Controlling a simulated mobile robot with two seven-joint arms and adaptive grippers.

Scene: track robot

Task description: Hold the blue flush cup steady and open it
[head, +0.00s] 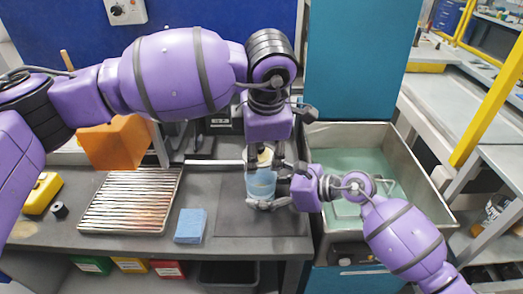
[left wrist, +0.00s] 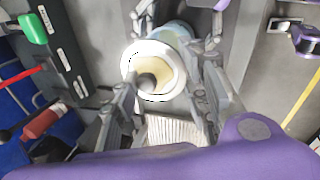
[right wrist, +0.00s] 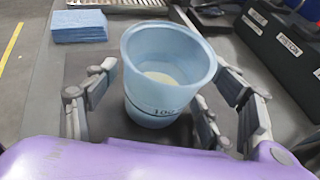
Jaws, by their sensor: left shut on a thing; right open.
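The blue cup (head: 261,186) stands upright on a dark mat. In the right wrist view the cup (right wrist: 160,95) has an open top, a pale round patch inside and a "100" mark. A pale lid (head: 265,156) is above the cup, apart from its rim. In the left wrist view the lid (left wrist: 135,56) is a white ring with a cream centre and a dark knob. My left gripper (head: 264,162) is shut on the lid from above. My right gripper (head: 270,196) is open, with its fingers (right wrist: 165,100) on either side of the cup; contact is unclear.
A ribbed metal tray (head: 130,200) and a stack of blue cloths (head: 190,225) lie to the left. An orange block (head: 115,142) is behind the tray. A metal sink (head: 345,135) is at the right. The mat (head: 235,220) has bare room left of the cup.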

